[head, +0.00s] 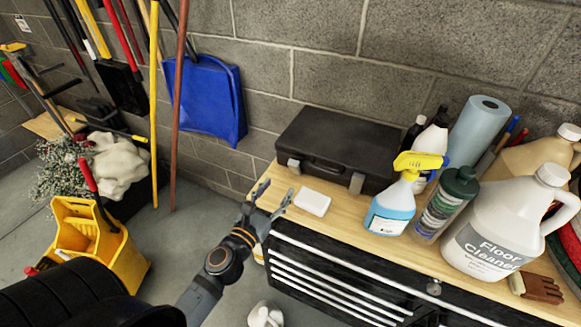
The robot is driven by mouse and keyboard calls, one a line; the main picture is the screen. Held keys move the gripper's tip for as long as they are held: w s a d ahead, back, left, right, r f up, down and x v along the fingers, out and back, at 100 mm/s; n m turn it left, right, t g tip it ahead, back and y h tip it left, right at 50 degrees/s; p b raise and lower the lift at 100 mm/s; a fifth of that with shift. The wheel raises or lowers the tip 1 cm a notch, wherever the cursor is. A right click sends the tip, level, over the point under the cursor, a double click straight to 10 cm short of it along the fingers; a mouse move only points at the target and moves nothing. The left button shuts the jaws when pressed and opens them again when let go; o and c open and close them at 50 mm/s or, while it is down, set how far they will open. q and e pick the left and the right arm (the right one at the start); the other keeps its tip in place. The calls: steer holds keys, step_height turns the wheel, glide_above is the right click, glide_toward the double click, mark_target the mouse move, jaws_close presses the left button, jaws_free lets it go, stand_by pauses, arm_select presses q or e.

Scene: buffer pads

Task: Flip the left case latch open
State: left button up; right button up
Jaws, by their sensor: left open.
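A black case (338,136) lies shut on the wooden top of the tool cabinet, against the block wall. Its left latch (294,166) is a light grey tab on the front face. Its right latch (356,183) is a similar tab on the other side of the handle (325,168). My left gripper (277,189) is open and empty, in front of the case and a little below and left of the left latch in the picture. It looks apart from the latch. My right gripper is out of view.
A white block (313,201) lies on the wooden top (345,222) just right of my left gripper. A blue spray bottle (390,207), a green-capped bottle (445,203) and a floor cleaner jug (500,230) stand right of the case. A yellow mop bucket (125,262) stands on the floor at left.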

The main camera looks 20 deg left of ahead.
mark_target(292, 166)
arm_select(q)
steer(key=shift+a+f+n+y, duration=0.25)
steer(key=shift+a+n+y, duration=0.05)
steer(key=shift+n, duration=0.2)
steer(key=shift+w+r+p, duration=0.2)
steer(key=shift+w+p, duration=0.1)
steer(key=shift+p, duration=0.1)
steer(key=w+p, duration=0.2)
steer(key=w, duration=0.1)
steer(key=w+p, duration=0.1)
steer(key=w, duration=0.1)
steer(key=shift+d+r, duration=0.1)
steer(key=shift+r, duration=0.15)
steer(key=w, duration=0.5)
steer(key=shift+d+f+p, duration=0.1)
steer(key=shift+f+p, duration=0.25)
steer(key=shift+f, duration=0.05)
steer(key=shift+s, duration=0.1)
